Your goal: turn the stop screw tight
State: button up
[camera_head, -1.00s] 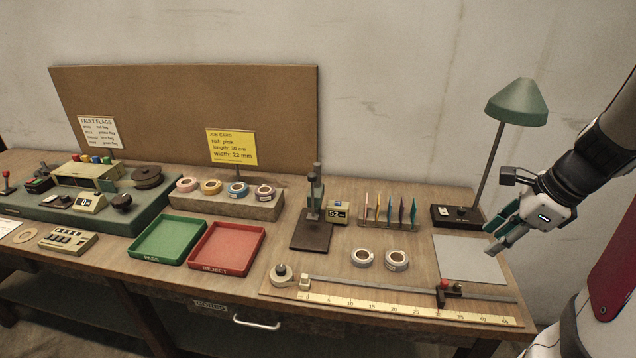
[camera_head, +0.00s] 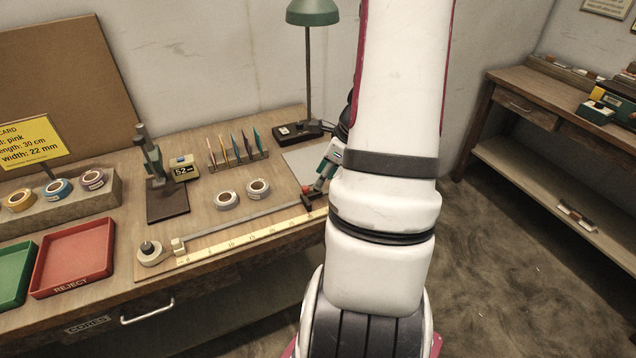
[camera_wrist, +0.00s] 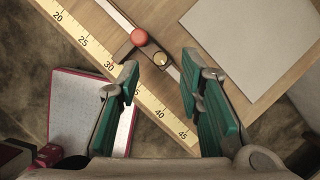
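The stop is a dark block with a red screw knob (camera_wrist: 139,37) on the metal rail (camera_wrist: 115,10). A small round brass-coloured piece (camera_wrist: 160,58) sits beside the knob. In the wrist view my gripper (camera_wrist: 159,70) is open and empty. Its green fingers straddle the rail, the round piece lies between the tips, and the red knob is just beyond them. In the head view the knob (camera_head: 306,189) shows at the rail's right part, with my gripper (camera_head: 322,180) right beside it, partly hidden by my arm. I cannot tell whether the fingers touch anything.
A yellow scale (camera_head: 240,240) runs along the rail. Two tape rolls (camera_head: 242,194) stand behind it. A grey sheet (camera_wrist: 240,45) lies beyond the stop. A green lamp (camera_head: 313,12) stands at the back. Red and green trays (camera_head: 112,250) are at the left.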

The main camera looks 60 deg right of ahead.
jog(key=shift+x, duration=1.45)
grip_shut()
jog(key=n+y, duration=0.1)
jog(key=n, duration=0.1)
jog(key=n+g+y+p, duration=0.1)
jog(key=n, duration=0.2)
jog(key=shift+w+d+n, duration=0.15)
jog(key=shift+d+n, duration=0.05)
jog(key=shift+n, duration=0.1)
jog(key=shift+w+d+n+g+y+p, duration=0.1)
jog(key=shift+n+g+y+p, duration=0.2)
jog(key=shift+n, duration=0.85)
jog(key=shift+w+d+n+g+y+p, duration=0.15)
jog(key=shift+n+g, duration=0.25)
jog(key=shift+n, duration=0.75)
jog(key=shift+s+a, duration=0.1)
jog(key=shift+a, duration=0.05)
